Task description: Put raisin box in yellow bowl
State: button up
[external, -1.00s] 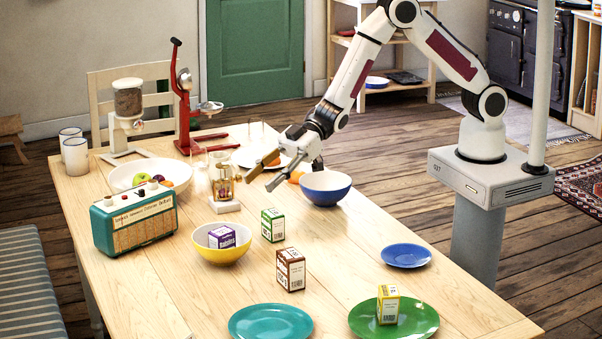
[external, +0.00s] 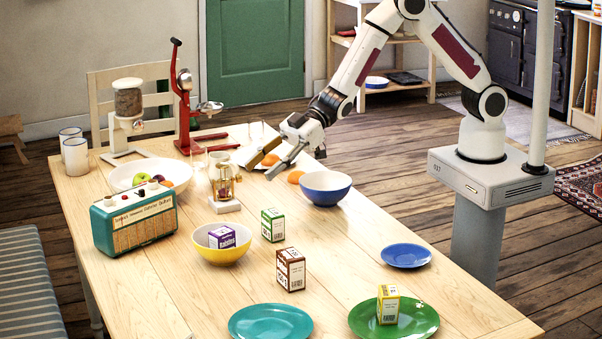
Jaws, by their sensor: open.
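The purple and white raisin box (external: 222,238) sits inside the yellow bowl (external: 228,256), its top standing above the rim. The bowl is on the wooden table in front of the radio's right side. My gripper (external: 258,166) is open and empty, held above the far part of the table, behind and to the right of the yellow bowl and well apart from it. Nothing is between its fingers.
A green box (external: 273,225) and a brown box (external: 290,269) stand right of the yellow bowl. A blue bowl (external: 325,188), oranges (external: 296,177) and a glass lantern-like item (external: 224,188) are near my gripper. A yellow box (external: 388,304) stands on a green plate (external: 424,320).

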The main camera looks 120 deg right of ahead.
jog(key=s+d+r+m+g+h, duration=0.1)
jog(key=s+d+r+m+h, duration=0.15)
jog(key=s+r, duration=0.6)
jog(key=s+d+r+m+g+h, duration=0.1)
jog(key=s+d+r+g+h, duration=0.15)
jog(key=s+r, duration=0.6)
jog(key=s+a+f+g, duration=0.1)
jog(key=s+a, duration=0.1)
jog(key=s, duration=1.3)
jog(key=s+a+f+g+y, duration=0.1)
jog(key=s+a+g, duration=0.1)
jog(key=s, duration=1.3)
jog(key=shift+f, duration=0.2)
